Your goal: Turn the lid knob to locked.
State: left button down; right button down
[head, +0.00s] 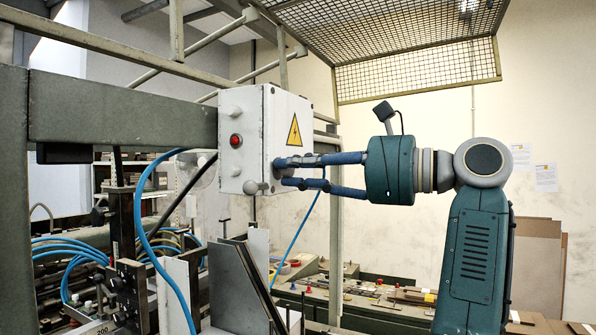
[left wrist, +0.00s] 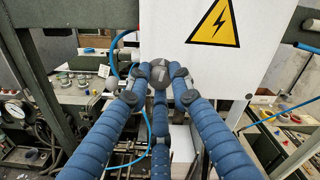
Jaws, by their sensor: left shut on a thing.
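A white electrical box (head: 262,125) with a yellow warning triangle on its lid hangs on a grey machine frame. The lid (left wrist: 168,30) fills the upper part of the left wrist view. My left gripper (head: 282,172) reaches the lower part of the lid from the right in the head view. In the left wrist view its blue fingers (left wrist: 160,90) are closed around a grey round knob (left wrist: 159,73) with a lighter mark on it. The fingers hide the knob in the head view, and I cannot tell which setting the mark stands for. My right gripper is not in view.
A red button (head: 235,140) and a grey ball (head: 250,187) sit on the box's left part. Blue hoses (head: 150,225) and metal plates stand below left. A mesh guard (head: 415,72) hangs above. A cluttered bench (head: 370,300) lies behind.

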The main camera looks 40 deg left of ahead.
pick_arm(q)
jog(key=shift+r+n, duration=0.2)
jog(key=shift+n, duration=0.9)
jog(key=c, duration=1.5)
grip_release()
jog(key=shift+s+f, duration=0.1)
jog(key=shift+c, duration=0.2)
jog(key=v, duration=1.2)
